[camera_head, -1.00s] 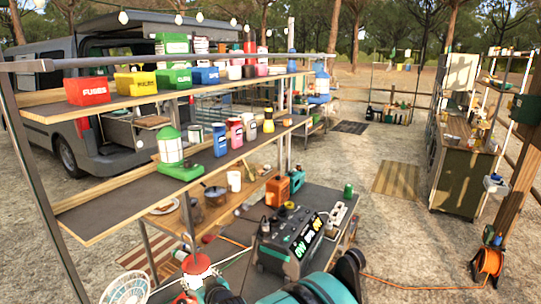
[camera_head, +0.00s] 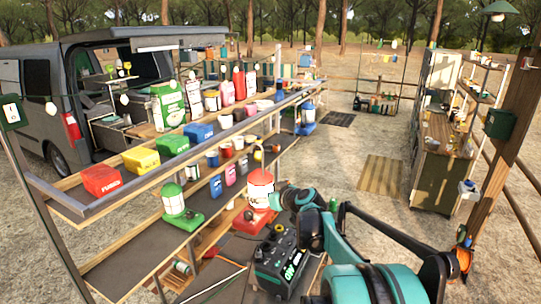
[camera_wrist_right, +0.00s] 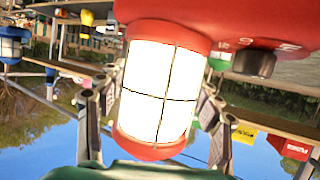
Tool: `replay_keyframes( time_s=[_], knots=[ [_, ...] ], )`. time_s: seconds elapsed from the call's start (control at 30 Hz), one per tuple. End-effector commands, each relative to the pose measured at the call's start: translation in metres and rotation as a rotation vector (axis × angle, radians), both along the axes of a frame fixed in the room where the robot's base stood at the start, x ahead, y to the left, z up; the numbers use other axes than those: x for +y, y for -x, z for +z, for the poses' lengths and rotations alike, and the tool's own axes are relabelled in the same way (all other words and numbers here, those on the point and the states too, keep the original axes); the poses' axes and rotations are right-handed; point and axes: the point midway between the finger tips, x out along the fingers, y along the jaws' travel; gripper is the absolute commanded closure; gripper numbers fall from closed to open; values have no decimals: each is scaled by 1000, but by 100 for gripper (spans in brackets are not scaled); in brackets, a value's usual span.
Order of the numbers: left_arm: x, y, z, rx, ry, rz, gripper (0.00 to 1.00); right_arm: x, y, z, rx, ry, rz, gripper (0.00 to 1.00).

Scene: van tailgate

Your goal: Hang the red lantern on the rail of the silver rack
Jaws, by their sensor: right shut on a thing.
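The red lantern (camera_head: 260,186), with a red cap and base and a white barred globe, is held upright in front of the rack's middle shelf in the head view. My right gripper (camera_head: 273,194) is shut on it. In the right wrist view the lantern (camera_wrist_right: 160,80) appears upside down between the two fingers (camera_wrist_right: 157,108). The silver rack's rail (camera_head: 120,191) runs along the front of the top shelf, above and left of the lantern. The lantern is apart from the rail. Its handle cannot be made out. My left gripper is not in view.
A green lantern (camera_head: 173,199) stands on the middle shelf, with bottles and cans to its right. Red, yellow and blue boxes (camera_head: 141,159) line the top shelf behind the rail. A dark power unit (camera_head: 275,262) stands below my right gripper. Open ground lies to the right.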

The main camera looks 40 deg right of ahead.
Motion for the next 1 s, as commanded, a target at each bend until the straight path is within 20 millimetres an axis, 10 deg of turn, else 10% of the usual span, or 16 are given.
replay_keyframes(
  time_s=[0.23, 1.0],
  knots=[
    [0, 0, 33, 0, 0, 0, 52, -24, 13, 59, 0, 0, 0, 90],
    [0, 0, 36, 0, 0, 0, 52, -8, -30, 61, 0, 1, 1, 90]
  ],
)
